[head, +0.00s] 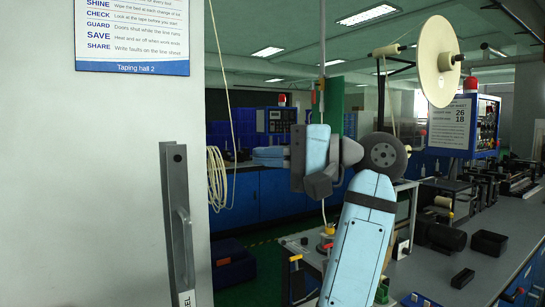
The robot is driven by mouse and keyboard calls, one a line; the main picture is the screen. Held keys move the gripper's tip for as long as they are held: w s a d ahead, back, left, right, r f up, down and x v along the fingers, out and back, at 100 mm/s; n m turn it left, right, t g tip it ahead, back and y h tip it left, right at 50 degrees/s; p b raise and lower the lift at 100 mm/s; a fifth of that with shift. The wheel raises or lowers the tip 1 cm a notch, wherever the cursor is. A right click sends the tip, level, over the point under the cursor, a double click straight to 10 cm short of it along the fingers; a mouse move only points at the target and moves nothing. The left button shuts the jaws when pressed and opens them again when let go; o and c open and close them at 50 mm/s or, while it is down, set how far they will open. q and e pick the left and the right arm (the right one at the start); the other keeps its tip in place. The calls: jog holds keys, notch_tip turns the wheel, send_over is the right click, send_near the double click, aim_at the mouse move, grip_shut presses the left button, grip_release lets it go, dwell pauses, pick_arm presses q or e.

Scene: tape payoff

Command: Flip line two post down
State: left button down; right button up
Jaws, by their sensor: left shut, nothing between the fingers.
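My left gripper (257,157) is shut and empty, its pale blue fingers pointing left in mid-air in front of the blue cabinets. It is apart from everything near it in the picture. Below it, at the near end of the bench, stand a small post with a yellow top (295,258) and a small red-tipped part (328,246). I cannot tell which of these, if any, is the line two post, and no line number is readable there. My arm hides part of the bench. My right gripper is not in view.
A grey door or panel with a metal handle (182,235) fills the left side. A cream tape reel (440,61) stands high at the right. A blue control box (486,125) is behind the bench (425,272). Pale cable (217,178) hangs beside the panel.

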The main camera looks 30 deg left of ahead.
pick_arm(q)
jog(key=s+a, duration=0.5)
jog(key=a, duration=0.2)
jog(key=shift+s+a, duration=0.2)
jog(key=shift+a, duration=0.15)
